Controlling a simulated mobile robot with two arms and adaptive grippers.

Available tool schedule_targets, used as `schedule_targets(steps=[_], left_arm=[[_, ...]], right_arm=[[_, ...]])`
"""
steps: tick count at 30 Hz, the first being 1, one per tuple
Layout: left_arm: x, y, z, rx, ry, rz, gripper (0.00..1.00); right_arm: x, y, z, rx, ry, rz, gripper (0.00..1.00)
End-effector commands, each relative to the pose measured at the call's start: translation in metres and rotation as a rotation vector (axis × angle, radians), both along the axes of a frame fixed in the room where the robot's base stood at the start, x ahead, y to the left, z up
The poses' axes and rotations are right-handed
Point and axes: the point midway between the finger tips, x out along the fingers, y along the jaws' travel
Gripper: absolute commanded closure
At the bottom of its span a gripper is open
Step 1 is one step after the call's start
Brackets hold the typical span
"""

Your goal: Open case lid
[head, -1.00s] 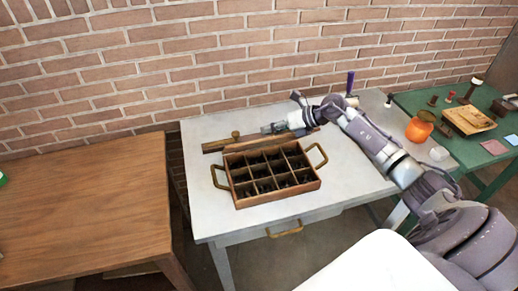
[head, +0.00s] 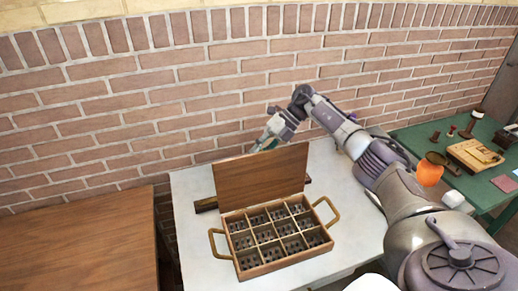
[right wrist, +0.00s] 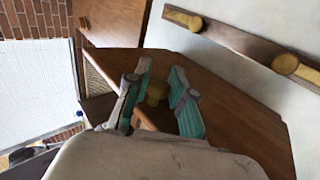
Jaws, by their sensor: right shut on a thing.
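The wooden case (head: 262,270) stands on the white table, with gridded compartments full of small dark pieces and a brass handle at each side. Its brown lid (head: 262,180) stands up from the back edge, open, its inner face towards the head camera. My right gripper (head: 266,142) is behind the lid's top edge; its fingertips are partly hidden there. In the right wrist view, the fingers of my right gripper (right wrist: 160,92) close around a brass knob (right wrist: 156,93) on the lid's outer face (right wrist: 230,100). My left gripper is out of view.
A dark wooden bar (head: 205,204) lies behind the case; its brass knobs (right wrist: 285,64) show in the right wrist view. A brick wall (head: 130,120) rises behind. An orange pot (head: 429,173) stands at right, near a green table (head: 482,188). A brown table (head: 80,245) is at left.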

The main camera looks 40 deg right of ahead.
Motion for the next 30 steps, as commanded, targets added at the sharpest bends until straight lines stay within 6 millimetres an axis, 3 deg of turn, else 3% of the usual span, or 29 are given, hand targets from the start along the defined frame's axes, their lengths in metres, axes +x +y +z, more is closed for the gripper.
schedule_targets(steps=[17, 18, 22, 30], left_arm=[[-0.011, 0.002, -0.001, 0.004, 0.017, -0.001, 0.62], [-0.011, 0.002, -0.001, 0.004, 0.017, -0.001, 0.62], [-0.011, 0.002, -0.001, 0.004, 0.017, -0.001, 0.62], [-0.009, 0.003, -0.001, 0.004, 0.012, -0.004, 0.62]], right_arm=[[-0.004, 0.003, -0.004, 0.011, 0.04, 0.003, 1.0], [-0.004, 0.003, -0.004, 0.011, 0.04, 0.004, 0.76], [-0.004, 0.003, -0.004, 0.01, 0.039, 0.004, 0.54], [-0.004, 0.002, -0.003, 0.011, 0.037, 0.001, 0.54]])
